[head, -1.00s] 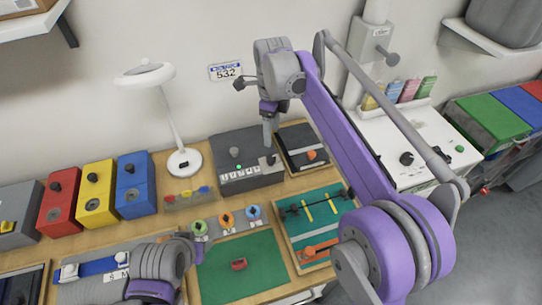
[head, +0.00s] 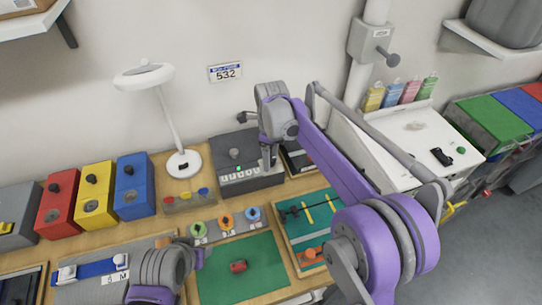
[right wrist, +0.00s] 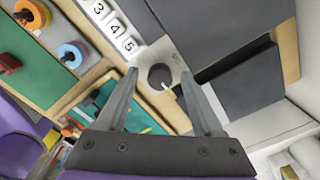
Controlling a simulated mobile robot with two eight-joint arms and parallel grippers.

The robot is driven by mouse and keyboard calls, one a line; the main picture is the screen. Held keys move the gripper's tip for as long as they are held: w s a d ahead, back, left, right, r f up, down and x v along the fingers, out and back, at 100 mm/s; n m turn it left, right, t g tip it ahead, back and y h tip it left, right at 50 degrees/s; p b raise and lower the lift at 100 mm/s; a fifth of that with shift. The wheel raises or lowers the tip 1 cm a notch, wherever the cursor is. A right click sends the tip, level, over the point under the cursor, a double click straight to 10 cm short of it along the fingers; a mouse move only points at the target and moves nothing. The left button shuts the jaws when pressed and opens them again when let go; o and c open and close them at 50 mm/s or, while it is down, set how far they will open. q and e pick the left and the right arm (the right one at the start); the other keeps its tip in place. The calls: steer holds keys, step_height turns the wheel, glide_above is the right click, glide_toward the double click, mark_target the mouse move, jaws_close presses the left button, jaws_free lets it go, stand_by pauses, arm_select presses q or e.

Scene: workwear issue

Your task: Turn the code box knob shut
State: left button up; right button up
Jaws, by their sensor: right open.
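The code box (head: 228,182) is a dark grey box at the back of the bench, with a row of white digit tiles and a small green light. In the right wrist view its dark round knob (right wrist: 160,75) sits on a light grey plate beside the digit tiles (right wrist: 115,27), with a pale mark at its lower edge. My right gripper (head: 267,165) is over the box's right end, pointing down. In the right wrist view the fingers (right wrist: 158,77) are open, one on either side of the knob; contact cannot be told. Only left arm links show, bottom left.
Red, yellow and blue boxes (head: 133,187) stand at left, near a white lamp (head: 184,163). A dark tray (head: 297,158) lies right of the code box. A green mat (head: 240,285) and a board with bars (head: 325,235) lie in front. A white machine (head: 400,150) stands right.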

steer(key=shift+c, duration=0.2)
jaws_close()
stand_by(0.3)
steer(key=n, duration=0.3)
steer(key=shift+n, duration=0.3)
steer(key=n, duration=0.4)
steer(key=shift+n, duration=0.3)
steer(key=n, duration=0.8)
steer(key=shift+n, duration=0.3)
